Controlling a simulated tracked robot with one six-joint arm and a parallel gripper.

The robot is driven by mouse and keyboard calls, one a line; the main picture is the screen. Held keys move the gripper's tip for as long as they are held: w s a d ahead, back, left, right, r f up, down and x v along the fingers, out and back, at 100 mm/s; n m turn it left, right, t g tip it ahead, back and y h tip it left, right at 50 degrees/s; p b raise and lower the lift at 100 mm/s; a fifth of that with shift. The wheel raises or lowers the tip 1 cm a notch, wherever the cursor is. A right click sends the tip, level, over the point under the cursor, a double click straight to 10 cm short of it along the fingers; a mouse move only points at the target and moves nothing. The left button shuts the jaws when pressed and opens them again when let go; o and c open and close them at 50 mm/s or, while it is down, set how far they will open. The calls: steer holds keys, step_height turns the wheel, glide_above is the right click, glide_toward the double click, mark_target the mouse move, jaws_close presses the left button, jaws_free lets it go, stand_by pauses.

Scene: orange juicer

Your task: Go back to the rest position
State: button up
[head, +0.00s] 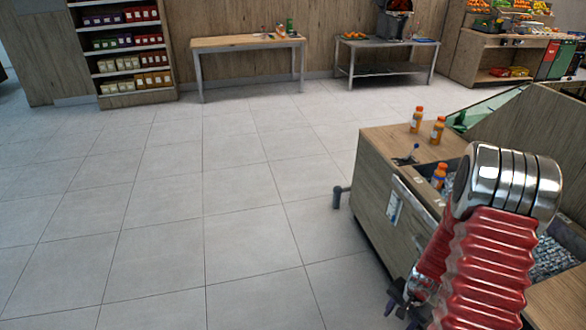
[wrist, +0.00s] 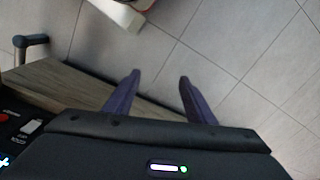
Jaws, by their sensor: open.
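My gripper (head: 402,303) is low in the head view, beside the front of the wooden counter (head: 375,150), with my red-sleeved arm bending above it. In the wrist view my gripper (wrist: 160,78) shows two dark purple fingers spread apart with nothing between them. Grey floor tiles and a strip of the counter's wooden edge (wrist: 75,84) lie beneath and beside the fingers. Two orange bottles stand on the counter, one farther back (head: 417,119) and one closer (head: 437,130). A third orange bottle (head: 438,178) is in the counter's recess, partly hidden by the rim.
A grey pipe stub (head: 339,196) sticks out from the counter's left side. A wooden table (head: 240,42), a grey table (head: 385,47) with oranges, a fruit stand (head: 490,42) and a stocked shelf (head: 123,50) stand at the back. The tiled floor at left is clear.

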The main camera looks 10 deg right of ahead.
steer(key=s+a+r+n+t, duration=0.1)
steer(key=s+a+r+n, duration=0.2)
steer(key=a+r, duration=0.4)
steer(key=s+a+r+n+t, duration=0.2)
steer(key=s+a+r+n, duration=0.2)
steer(key=r, duration=1.6)
steer(key=s+a+r+n+t, duration=0.2)
steer(key=a+r+n, duration=0.3)
steer(key=a+r, duration=0.5)
steer(key=v, duration=0.4)
steer(key=shift+r, duration=0.5)
steer(key=shift+w, duration=0.15)
